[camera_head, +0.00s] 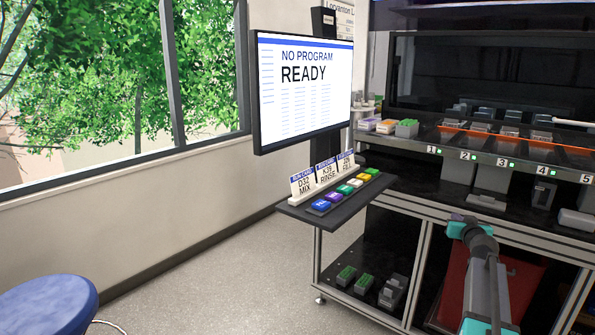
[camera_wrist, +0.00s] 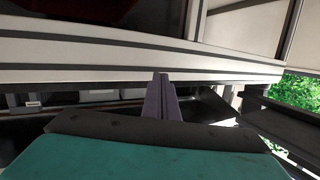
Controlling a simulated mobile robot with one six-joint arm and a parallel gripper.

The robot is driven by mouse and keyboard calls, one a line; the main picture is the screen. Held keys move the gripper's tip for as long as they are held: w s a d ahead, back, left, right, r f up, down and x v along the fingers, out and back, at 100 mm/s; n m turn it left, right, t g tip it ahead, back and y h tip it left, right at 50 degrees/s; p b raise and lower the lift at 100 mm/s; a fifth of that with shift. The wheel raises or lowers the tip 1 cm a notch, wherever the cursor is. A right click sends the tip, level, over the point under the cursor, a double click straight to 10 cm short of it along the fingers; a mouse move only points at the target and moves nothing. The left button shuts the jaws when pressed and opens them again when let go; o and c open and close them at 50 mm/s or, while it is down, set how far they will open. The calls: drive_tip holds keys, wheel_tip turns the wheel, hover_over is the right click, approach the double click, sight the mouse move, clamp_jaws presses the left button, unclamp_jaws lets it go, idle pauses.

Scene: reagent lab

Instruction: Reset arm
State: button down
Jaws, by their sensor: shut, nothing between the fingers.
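My arm shows at the lower right of the head view, in front of the lab bench frame. Its gripper fingers are not clear there. In the wrist view my gripper (camera_wrist: 161,80) shows as dark fingers pressed together, shut and empty, pointing toward a pale bench rail (camera_wrist: 120,62). I cannot tell whether the fingers touch the rail.
A screen (camera_head: 303,90) reads READY above a small shelf (camera_head: 330,202) with cards and several coloured buttons. The bench (camera_head: 480,157) has numbered stations. Small green-topped blocks (camera_head: 346,275) sit on the lower shelf. A blue stool (camera_head: 50,305) stands at left; the floor between is clear.

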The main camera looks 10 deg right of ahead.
drive_tip(key=w+a+f+n+g+y+p, duration=0.25)
drive_tip(key=a+f+y+p, duration=0.3)
drive_tip(key=a+f, duration=1.45)
drive_tip(key=s+a+f+n+g+y+p, duration=0.1)
drive_tip(key=s+a+f+g+p, duration=0.1)
drive_tip(key=s+a+f, duration=0.35)
drive_tip(key=s+a+f+n+g+p, duration=0.1)
drive_tip(key=s+a+f+g+p, duration=0.15)
drive_tip(key=a, duration=0.65)
drive_tip(key=s+a+f+n+g+y+p, duration=0.1)
drive_tip(key=s+a+f+p, duration=0.1)
drive_tip(key=s+a+f, duration=0.4)
drive_tip(key=s+a+f+g+p, duration=0.1)
drive_tip(key=s+a+f+g, duration=0.2)
drive_tip(key=s, duration=0.4)
drive_tip(key=s+a+f+n+g+p, duration=0.1)
drive_tip(key=s+a+f+p, duration=0.15)
drive_tip(key=s+a, duration=0.35)
drive_tip(key=s+a+f+g+p, duration=0.1)
drive_tip(key=s+a+f+g, duration=0.15)
drive_tip(key=s, duration=0.65)
drive_tip(key=s+d+m+g+h, duration=0.1)
drive_tip(key=s+d+g, duration=0.1)
drive_tip(key=s, duration=0.8)
drive_tip(key=s+d+m+g+h, duration=0.1)
drive_tip(key=s+g, duration=0.3)
drive_tip(key=s, duration=0.5)
drive_tip(key=shift+s+d+r+p, duration=0.3)
drive_tip(key=shift+s+d+r, duration=0.05)
drive_tip(key=shift+d+r, duration=0.1)
